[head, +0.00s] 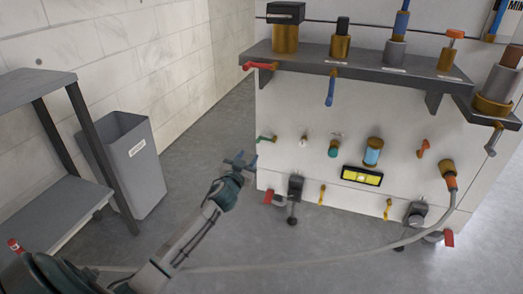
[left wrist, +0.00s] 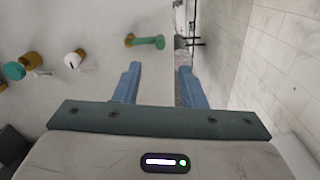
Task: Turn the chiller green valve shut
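The green valve (head: 266,139) is a small lever handle on a brass stem, low at the left edge of the white machine panel. In the left wrist view the green handle (left wrist: 149,42) lies sideways, pointing right from its brass base. My left gripper (head: 240,160) is just left of and a little below the valve in the head view. Its two blue fingers (left wrist: 157,85) are apart, with nothing between them. The handle is beyond the fingertips and not touched. My right gripper is not in view.
On the white panel (head: 300,180) are a white knob (head: 304,140), a round green knob (head: 333,150) and a blue cylinder (head: 373,151). A dark shelf (head: 350,65) with a red lever overhangs it. A grey bin (head: 135,165) and rack (head: 60,190) stand left. Floor between is clear.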

